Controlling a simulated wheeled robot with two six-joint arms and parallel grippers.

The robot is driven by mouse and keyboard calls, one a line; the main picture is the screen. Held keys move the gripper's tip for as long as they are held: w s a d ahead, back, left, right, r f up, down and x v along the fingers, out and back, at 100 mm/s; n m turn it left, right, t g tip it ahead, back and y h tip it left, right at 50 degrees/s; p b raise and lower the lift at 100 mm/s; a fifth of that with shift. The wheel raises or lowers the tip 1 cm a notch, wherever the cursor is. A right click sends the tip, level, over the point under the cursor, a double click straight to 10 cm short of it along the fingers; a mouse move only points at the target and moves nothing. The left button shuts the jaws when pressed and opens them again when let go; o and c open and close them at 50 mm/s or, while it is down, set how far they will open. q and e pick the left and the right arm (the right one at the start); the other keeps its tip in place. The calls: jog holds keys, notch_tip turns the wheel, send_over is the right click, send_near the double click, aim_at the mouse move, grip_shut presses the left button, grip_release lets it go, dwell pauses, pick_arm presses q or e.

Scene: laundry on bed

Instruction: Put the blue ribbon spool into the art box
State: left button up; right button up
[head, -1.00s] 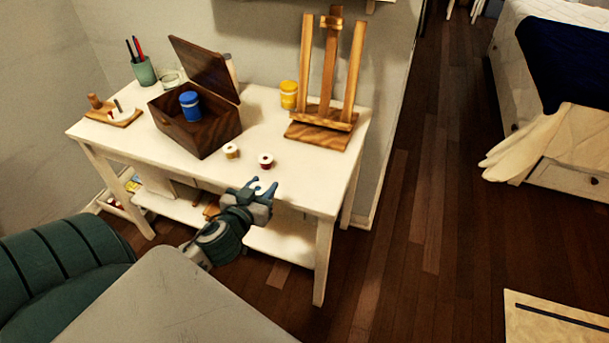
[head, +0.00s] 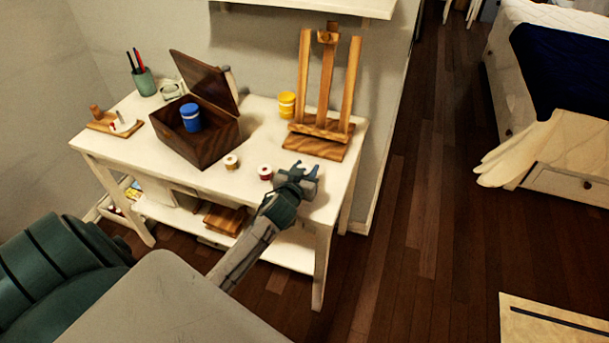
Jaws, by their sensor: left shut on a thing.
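My left gripper (head: 306,170) is over the front right part of the white table, just right of the red spool. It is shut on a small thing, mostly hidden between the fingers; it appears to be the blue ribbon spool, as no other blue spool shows. The art box (head: 207,148) is dark brown wood, with its lid (head: 203,80) tilted open at the back. A blue jar (head: 191,118) stands in it. The box is left of my gripper, apart from it. My right gripper is not in view.
A red spool (head: 265,173) and a cream spool (head: 231,162) stand between my gripper and the box. A wooden easel (head: 316,140) and a yellow jar (head: 287,104) stand behind. A green pen cup (head: 144,80) stands at the back left of the table (head: 165,176).

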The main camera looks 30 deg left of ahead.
pick_arm(q)
jog(key=shift+s+f, duration=0.15)
jog(key=shift+f, duration=1.35)
jog(key=shift+f, duration=0.15)
jog(key=o, duration=1)
jog(key=shift+c, duration=0.2)
